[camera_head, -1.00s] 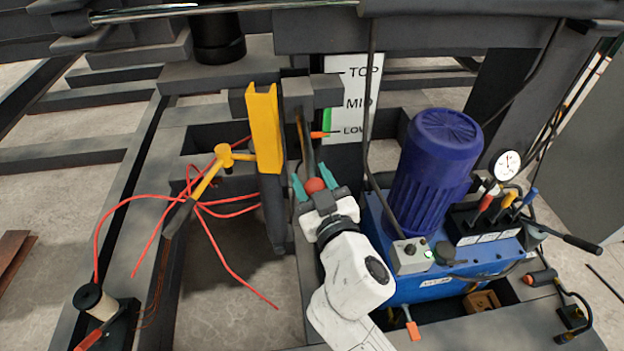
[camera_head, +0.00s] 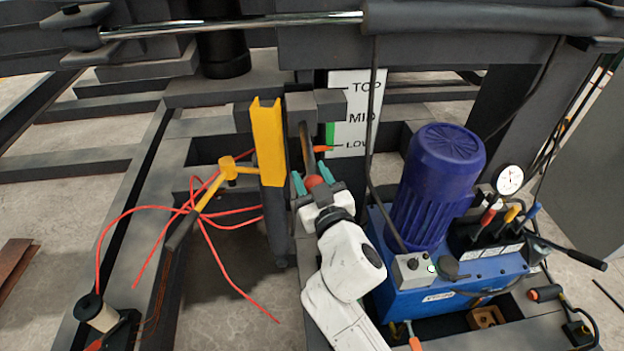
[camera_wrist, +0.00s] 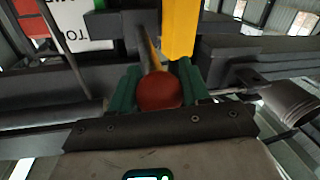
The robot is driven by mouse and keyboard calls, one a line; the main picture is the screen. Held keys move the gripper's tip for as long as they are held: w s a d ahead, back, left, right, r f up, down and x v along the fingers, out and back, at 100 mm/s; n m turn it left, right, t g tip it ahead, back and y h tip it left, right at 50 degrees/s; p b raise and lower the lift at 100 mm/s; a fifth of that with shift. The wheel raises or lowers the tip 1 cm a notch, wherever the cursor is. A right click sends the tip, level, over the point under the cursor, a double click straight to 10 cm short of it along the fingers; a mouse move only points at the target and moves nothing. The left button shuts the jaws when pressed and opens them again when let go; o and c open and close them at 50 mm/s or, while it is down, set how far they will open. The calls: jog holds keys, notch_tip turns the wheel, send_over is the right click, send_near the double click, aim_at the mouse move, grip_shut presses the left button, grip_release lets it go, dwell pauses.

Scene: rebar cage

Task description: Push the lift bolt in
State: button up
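The lift bolt is a grey rod (camera_head: 307,150) with a red ball knob (camera_head: 314,183). It comes out of a dark bracket (camera_head: 317,104) beside a yellow upright. My gripper (camera_head: 315,179) has teal fingers on both sides of the red knob, apparently closed against it. In the wrist view the knob (camera_wrist: 160,91) sits between the two green fingers, close to the palm, with the rod (camera_wrist: 146,50) running away behind it. The inner end of the rod is hidden in the bracket.
A yellow channel (camera_head: 268,142) stands close left of the rod. A white TOP/MID/LOW plate (camera_head: 352,110) and a hanging black cable are to the right. A blue pump unit with a motor (camera_head: 436,185) stands right of my arm. Red cords and a yellow-handled tool (camera_head: 205,203) lie left.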

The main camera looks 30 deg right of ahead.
jog(key=o, duration=0.4)
jog(key=shift+w, duration=0.1)
jog(key=shift+s+a+b, duration=0.2)
jog(key=shift+s+b, duration=0.3)
jog(key=shift+s, duration=1.3)
jog(key=shift+s+a+b, duration=0.2)
jog(key=shift+s+b, duration=0.25)
jog(key=shift+s, duration=1.35)
jog(key=shift+s+a+b, duration=0.2)
jog(key=shift+s+b, duration=0.3)
jog(key=shift+s, duration=1.3)
jog(key=s+d+f+m+g+h, duration=0.1)
jog(key=s+d+f+g, duration=0.35)
jog(key=f, duration=0.25)
jog(key=s+d+f+m+g+h, duration=0.1)
jog(key=s+d+f+m+g, duration=0.1)
jog(key=s+d+f+g, duration=0.35)
jog(key=s+f+g+y, duration=0.1)
jog(key=s+f+g, duration=0.1)
jog(key=s+f, duration=0.2)
jog(key=s+a+f+n+g+y, duration=0.1)
jog(key=s+f+g, duration=0.1)
jog(key=s, duration=0.3)
jog(key=s+a+f+g+y, duration=0.1)
jog(key=s+f+g+y, duration=0.1)
jog(key=s+f, duration=0.3)
jog(key=shift+s+a+f+n+g, duration=0.1)
jog(key=shift+a+f+n+g, duration=0.05)
jog(key=shift+f+n+g, duration=0.2)
